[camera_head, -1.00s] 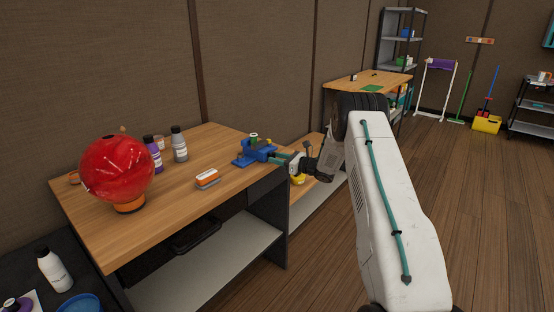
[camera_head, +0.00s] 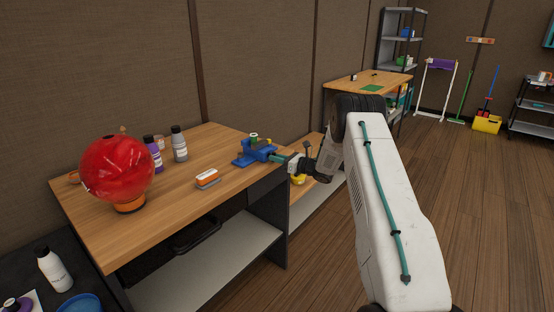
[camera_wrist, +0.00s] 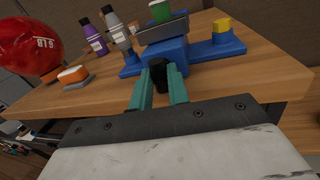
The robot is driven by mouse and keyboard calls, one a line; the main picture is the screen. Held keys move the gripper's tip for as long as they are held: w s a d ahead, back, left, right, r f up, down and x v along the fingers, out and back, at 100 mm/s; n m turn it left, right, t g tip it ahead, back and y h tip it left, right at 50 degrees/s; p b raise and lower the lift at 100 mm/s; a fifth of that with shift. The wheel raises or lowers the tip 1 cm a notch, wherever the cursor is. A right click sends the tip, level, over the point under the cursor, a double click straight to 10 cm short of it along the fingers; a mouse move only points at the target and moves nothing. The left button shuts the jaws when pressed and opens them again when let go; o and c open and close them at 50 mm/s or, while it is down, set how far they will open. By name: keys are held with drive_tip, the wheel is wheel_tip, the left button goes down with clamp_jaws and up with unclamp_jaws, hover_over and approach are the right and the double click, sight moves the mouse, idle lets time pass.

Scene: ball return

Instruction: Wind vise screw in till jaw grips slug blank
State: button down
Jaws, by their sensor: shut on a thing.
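The blue vise (camera_head: 250,155) sits at the right edge of the wooden bench. It also shows in the wrist view (camera_wrist: 198,50), with a grey jaw plate (camera_wrist: 163,28) across it. A green piece (camera_wrist: 160,11) shows just behind the plate; I cannot tell whether the jaw touches it. A yellow block (camera_wrist: 221,25) is on the vise's right part. My gripper (camera_wrist: 158,88) has its teal fingers shut on the black screw handle (camera_wrist: 158,72) at the vise's near end. My gripper (camera_head: 280,158) reaches the vise from the right in the head view.
A red ball (camera_head: 117,168) stands on the bench's left part. Purple (camera_head: 153,153) and grey (camera_head: 179,144) bottles stand behind an orange-and-white block (camera_head: 207,178). The bench top (camera_head: 170,205) is clear at the front. A second table (camera_head: 345,84) stands farther back.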

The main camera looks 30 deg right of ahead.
drive_tip(key=n+h, duration=0.2)
drive_tip(key=n, duration=0.7)
drive_tip(key=n+h, duration=0.2)
drive_tip(key=n, duration=0.6)
drive_tip(key=n+t+h, duration=0.1)
drive_tip(key=n+h, duration=0.1)
drive_tip(key=n, duration=0.7)
drive_tip(key=shift+s+a+n, duration=0.15)
drive_tip(key=shift+a+n, duration=0.15)
idle(1.2)
idle(0.3)
drive_tip(key=c, duration=1.4)
unclamp_jaws()
drive_tip(key=shift+o, duration=0.2)
